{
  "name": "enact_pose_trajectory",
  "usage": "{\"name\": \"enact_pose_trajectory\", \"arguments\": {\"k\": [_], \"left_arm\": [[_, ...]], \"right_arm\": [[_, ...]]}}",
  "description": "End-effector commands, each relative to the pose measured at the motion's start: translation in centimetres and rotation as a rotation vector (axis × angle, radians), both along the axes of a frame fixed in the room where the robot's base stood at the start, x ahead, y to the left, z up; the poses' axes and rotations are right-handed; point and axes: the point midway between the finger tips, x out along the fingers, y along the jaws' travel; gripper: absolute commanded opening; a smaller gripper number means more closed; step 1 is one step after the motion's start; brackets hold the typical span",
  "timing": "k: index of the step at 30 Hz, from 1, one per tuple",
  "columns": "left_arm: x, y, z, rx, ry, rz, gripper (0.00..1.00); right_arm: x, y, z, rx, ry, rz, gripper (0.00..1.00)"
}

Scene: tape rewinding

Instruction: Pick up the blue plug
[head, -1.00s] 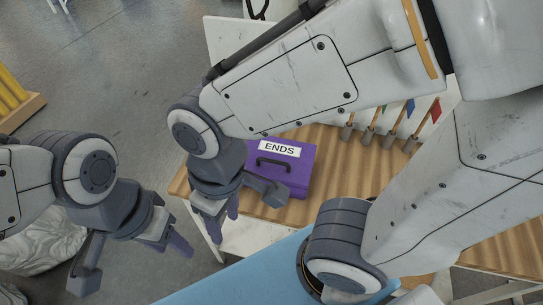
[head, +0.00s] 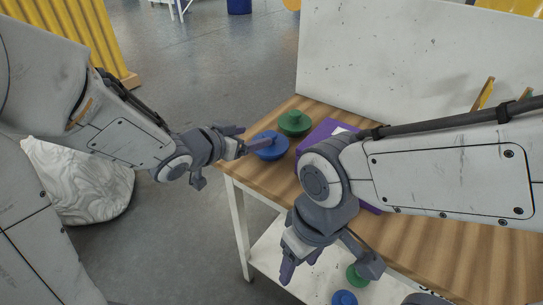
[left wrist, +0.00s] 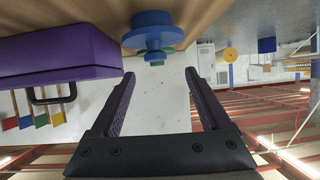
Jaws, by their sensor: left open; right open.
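The blue plug (head: 268,153) sits near the left end of the wooden table, in front of the green plug (head: 294,122). In the left wrist view the blue plug (left wrist: 152,22) is ahead of the fingertips, roughly centred between them, with a bit of green behind it. My left gripper (head: 245,141) is open and empty; in the head view its fingers reach over the table's left end and overlap part of the plug. Contact cannot be told. My right gripper (head: 325,268) is open and empty, in front of the table's near edge.
The purple box (head: 321,131) stands right of the plugs, partly hidden by my right arm; its handle side shows in the left wrist view (left wrist: 60,55). A green piece (head: 357,276) and a blue piece (head: 344,298) are lower down, on the white shelf (head: 290,255). A white panel (head: 400,60) rises behind.

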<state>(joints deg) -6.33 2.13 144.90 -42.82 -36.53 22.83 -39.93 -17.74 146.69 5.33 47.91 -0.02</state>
Motion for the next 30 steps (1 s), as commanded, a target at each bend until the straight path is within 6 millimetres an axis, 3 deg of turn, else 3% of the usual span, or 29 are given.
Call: {"name": "enact_pose_trajectory", "arguments": {"k": [1,3,30], "left_arm": [[0.2,0.0,-0.9,-0.021,-0.015,-0.013,0.8],[0.4,-0.3,-1.0,-0.042,-0.028,-0.027,0.8],[7.8,-6.2,-5.0,-0.052,-0.035,-0.039,0.8]], "right_arm": [[0.0,0.0,-1.2,0.001,-0.001,0.0,0.61],[0.0,0.0,-1.5,0.001,-0.001,0.0,0.61],[0.0,0.0,-3.4,0.001,-0.001,0.0,0.61]]}}
